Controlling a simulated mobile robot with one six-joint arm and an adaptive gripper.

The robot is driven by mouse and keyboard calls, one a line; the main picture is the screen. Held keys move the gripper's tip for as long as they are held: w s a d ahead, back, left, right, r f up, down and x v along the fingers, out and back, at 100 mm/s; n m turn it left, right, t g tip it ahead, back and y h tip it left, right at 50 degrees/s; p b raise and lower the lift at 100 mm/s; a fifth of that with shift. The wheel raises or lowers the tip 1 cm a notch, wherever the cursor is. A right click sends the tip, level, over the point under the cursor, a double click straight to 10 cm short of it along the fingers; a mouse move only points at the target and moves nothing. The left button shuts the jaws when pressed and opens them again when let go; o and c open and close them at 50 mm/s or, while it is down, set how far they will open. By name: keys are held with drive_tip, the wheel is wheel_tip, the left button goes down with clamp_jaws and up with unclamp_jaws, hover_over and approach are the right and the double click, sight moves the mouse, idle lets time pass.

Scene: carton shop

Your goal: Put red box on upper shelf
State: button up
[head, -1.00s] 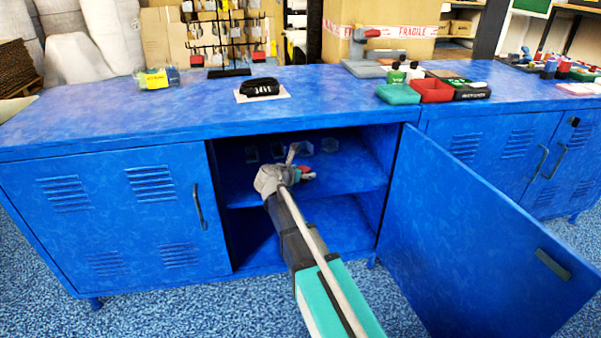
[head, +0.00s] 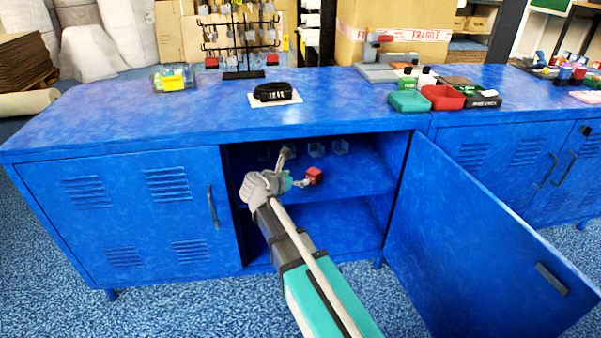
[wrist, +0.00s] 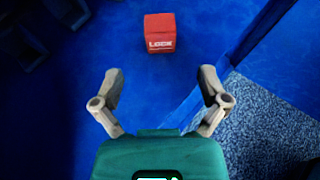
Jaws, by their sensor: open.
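The red box (head: 314,175), a small cube with white lettering, rests on the upper shelf (head: 350,182) inside the open blue cabinet. In the wrist view the red box (wrist: 160,30) sits upright, ahead of the fingers and centred between them. My gripper (head: 296,168) is at the cabinet opening, left of the box in the head view. In the wrist view my gripper (wrist: 161,76) has its two grey fingers spread wide with nothing between them. A clear gap separates the fingertips from the box.
The open cabinet door (head: 480,240) stands out to the right of my arm. The lower compartment (head: 345,235) looks empty where visible.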

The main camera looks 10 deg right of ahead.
drive_tip(key=shift+s+a+r, duration=0.25)
drive_tip(key=shift+s+a, duration=0.25)
idle(0.3)
drive_tip(key=shift+d, duration=0.1)
drive_tip(key=shift+s+d+f+m, duration=0.2)
drive_tip(key=shift+d+m, duration=0.05)
drive_tip(key=shift+m, duration=0.05)
drive_tip(key=s+d+f+m+g+y, duration=0.3)
drive_tip(key=s+f+m+g+y, duration=0.1)
drive_tip(key=s+m, duration=0.6)
drive_tip(key=s+d+f+m+g+y, duration=0.3)
drive_tip(key=s+f+m+g+y, duration=0.2)
drive_tip(key=s+m, duration=0.6)
drive_tip(key=shift+f+m+y, duration=0.3)
drive_tip(key=shift+f+m, duration=0.75)
drive_tip(key=shift+m, duration=1.55)
drive_tip(key=shift+r, duration=0.1)
